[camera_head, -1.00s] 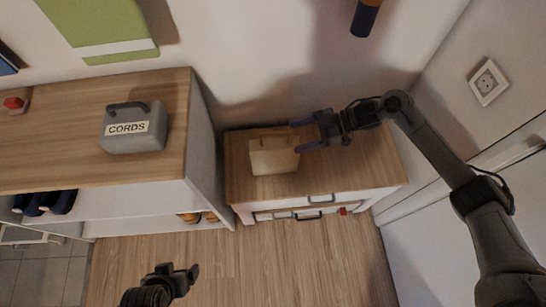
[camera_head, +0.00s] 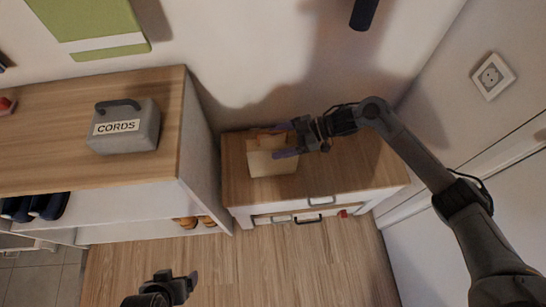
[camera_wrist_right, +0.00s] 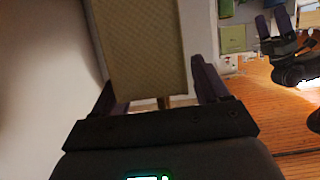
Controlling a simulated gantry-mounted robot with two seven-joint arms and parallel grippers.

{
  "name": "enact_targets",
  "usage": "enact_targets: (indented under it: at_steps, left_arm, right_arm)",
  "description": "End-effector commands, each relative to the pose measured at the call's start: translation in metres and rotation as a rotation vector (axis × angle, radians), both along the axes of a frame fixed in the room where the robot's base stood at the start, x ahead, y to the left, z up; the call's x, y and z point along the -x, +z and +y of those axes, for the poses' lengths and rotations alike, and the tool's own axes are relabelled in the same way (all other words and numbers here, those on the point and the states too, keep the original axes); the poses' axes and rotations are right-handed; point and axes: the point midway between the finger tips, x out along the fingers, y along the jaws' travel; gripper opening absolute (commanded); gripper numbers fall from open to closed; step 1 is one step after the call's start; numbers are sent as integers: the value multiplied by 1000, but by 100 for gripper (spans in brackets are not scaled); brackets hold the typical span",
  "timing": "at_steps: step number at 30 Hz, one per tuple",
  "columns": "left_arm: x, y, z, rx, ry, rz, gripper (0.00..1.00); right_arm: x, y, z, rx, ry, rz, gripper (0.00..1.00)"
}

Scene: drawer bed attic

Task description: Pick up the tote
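The tote, a small beige box-like bag (camera_head: 272,163) with a tan top or handle, stands on the wooden top of a low drawer cabinet. My right gripper (camera_head: 286,140) reaches it from the right, its purple fingers apart. In the right wrist view, the tote's beige side (camera_wrist_right: 140,45) fills the space ahead between the open fingers (camera_wrist_right: 157,92); I cannot make out contact. My left gripper (camera_head: 181,277) is low in the head view, away from the tote, with its fingers apart and empty. It also shows at the upper right of the wrist view (camera_wrist_right: 273,25).
The drawer cabinet (camera_head: 350,180) has bare top to the right of the tote. A taller shelf (camera_head: 60,100) at left bears a grey handled box marked CORDS (camera_head: 126,132). A wall is close behind, with a socket (camera_head: 493,76) at right. Open wood floor (camera_head: 290,265) lies in front.

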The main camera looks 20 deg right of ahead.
Motion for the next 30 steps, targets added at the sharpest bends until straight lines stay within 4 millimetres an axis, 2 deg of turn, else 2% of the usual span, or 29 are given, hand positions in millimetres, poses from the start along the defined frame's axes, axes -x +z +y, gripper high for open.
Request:
enact_targets:
  at_steps: [1, 2, 14, 23, 30]
  left_arm:
    - [0, 0, 0, 0, 0, 0, 85]
    - [0, 0, 0, 0, 0, 0, 85]
    - [0, 0, 1, -2, -1, 0, 85]
    - [0, 1, 1, -3, -2, 0, 85]
    - [0, 13, 1, -3, -2, 0, 85]
  right_arm:
    - [0, 0, 0, 0, 0, 0, 66]
    - [0, 0, 0, 0, 0, 0, 62]
    - [0, -1, 0, 0, 1, 1, 1]
    - [0, 2, 0, -1, 0, 0, 1]
    - [0, 20, 0, -1, 0, -1, 1]
